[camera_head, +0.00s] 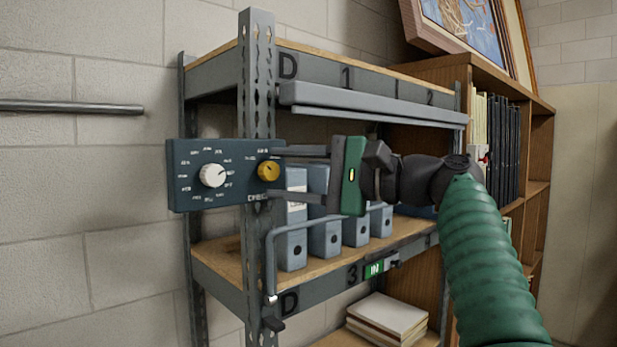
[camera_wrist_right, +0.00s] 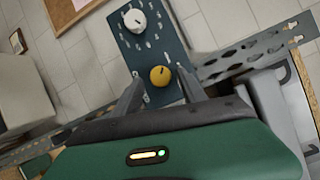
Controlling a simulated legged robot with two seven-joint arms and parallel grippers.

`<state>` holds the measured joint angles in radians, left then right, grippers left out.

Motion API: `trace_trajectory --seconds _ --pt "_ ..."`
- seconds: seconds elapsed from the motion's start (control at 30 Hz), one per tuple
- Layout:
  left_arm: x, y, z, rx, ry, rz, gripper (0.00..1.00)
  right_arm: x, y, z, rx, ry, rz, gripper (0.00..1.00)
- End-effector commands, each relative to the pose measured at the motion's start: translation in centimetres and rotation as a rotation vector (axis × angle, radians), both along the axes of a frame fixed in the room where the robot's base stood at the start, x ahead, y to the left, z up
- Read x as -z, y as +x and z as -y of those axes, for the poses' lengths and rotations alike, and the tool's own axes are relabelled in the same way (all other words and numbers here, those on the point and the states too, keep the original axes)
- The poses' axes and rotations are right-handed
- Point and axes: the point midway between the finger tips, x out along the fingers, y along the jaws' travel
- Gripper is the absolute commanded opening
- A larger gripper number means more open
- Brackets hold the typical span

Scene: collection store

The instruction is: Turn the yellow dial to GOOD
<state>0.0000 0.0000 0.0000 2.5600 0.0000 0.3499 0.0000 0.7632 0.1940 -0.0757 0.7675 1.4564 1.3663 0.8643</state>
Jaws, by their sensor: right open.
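The yellow dial (camera_head: 268,171) sits on the right part of a dark blue panel (camera_head: 190,193) fixed at the shelf post. It has a short dark pointer mark; the small lettering around it is too small to read surely, though a word like CHECK shows below. A white dial (camera_head: 213,175) is to its left. My right gripper (camera_head: 279,174) is open in front of the panel, fingers pointing at the yellow dial. In the right wrist view, the yellow dial (camera_wrist_right: 160,76) lies between and just beyond the fingertips (camera_wrist_right: 160,88); contact cannot be told. My left gripper is not in view.
A metal shelf post (camera_head: 257,75) stands by the panel. Grey binders (camera_head: 292,235) fill the shelf below my gripper. A wooden bookcase (camera_head: 535,150) stands right.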

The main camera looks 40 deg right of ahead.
Motion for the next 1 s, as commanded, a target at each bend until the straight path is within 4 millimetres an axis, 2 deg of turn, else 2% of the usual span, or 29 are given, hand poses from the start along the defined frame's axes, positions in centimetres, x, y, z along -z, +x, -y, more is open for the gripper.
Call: trace_trajectory --seconds 0.17,0.23,0.4,0.6,0.77,1.0 --pt "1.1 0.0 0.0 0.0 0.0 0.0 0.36 0.4 -2.9 1.9 0.009 -0.001 0.0 0.49" --pt "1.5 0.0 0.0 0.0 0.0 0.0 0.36 0.4 -4.8 2.9 0.009 -0.003 0.001 0.49" --pt "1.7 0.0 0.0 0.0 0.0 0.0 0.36 0.4 -9.2 5.5 0.01 0.0 -0.002 0.49" --pt "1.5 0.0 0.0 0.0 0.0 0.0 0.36 0.3 -12.9 7.5 0.005 0.0 -0.004 0.49" --pt "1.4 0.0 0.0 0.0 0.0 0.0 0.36 0.4 -14.1 8.0 0.001 0.0 -0.004 0.49" --pt "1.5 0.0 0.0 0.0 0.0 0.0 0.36 0.4 -14.2 7.9 0.0 -0.001 -0.003 0.49"
